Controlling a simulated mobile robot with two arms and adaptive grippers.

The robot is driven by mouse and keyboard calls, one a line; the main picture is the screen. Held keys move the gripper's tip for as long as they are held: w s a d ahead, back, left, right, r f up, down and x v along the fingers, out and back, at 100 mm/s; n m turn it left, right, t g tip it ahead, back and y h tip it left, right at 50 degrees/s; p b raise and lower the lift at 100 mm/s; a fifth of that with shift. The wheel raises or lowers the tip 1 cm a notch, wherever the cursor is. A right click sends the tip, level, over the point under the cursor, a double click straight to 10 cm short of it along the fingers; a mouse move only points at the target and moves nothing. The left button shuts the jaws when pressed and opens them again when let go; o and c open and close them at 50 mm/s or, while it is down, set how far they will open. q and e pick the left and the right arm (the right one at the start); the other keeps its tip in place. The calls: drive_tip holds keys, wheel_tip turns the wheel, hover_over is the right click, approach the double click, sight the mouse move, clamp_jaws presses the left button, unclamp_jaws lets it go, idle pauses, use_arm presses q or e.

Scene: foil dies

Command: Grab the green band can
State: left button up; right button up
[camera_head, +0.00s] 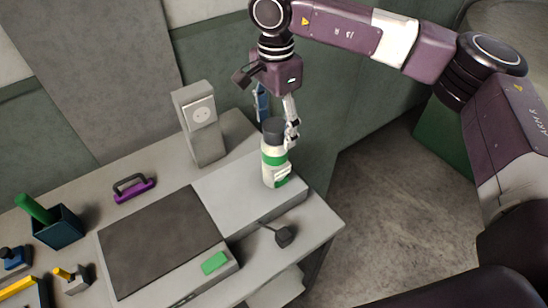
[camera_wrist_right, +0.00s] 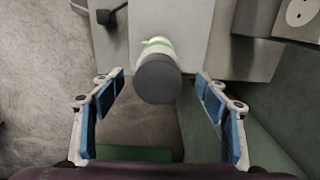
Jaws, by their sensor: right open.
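The green band can (camera_head: 273,165) is white with green bands and a dark grey cap, standing upright on a raised light grey block at the right part of the bench. In the right wrist view the can (camera_wrist_right: 158,72) appears between the fingers, further out, its dark cap nearest the camera. My right gripper (camera_head: 277,115) is above the can, pointing down, with one finger near the cap in the head view. In the right wrist view the gripper (camera_wrist_right: 162,104) is open, its blue pads apart on either side, not closed on the can. My left gripper is not in view.
A grey socket post (camera_head: 203,115) stands behind the can to the left. A dark flat plate (camera_head: 160,240), a green block (camera_head: 215,262), a purple handle (camera_head: 133,188) and a dark blue box (camera_head: 60,228) lie further left. A black lever (camera_head: 284,235) is in front.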

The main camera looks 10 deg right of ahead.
sight(275, 160)
drive_tip(key=shift+s+f, duration=0.2)
drive_tip(key=shift+f, duration=0.05)
wheel_tip(275, 160, down, 4)
drive_tip(key=p, duration=0.3)
drive_tip(key=shift+f, duration=0.1)
drive_tip(key=shift+a+f, duration=0.1)
drive_tip(key=shift+f, duration=0.3)
drive_tip(key=shift+c, duration=0.4)
drive_tip(key=shift+r, duration=0.1)
clamp_jaws()
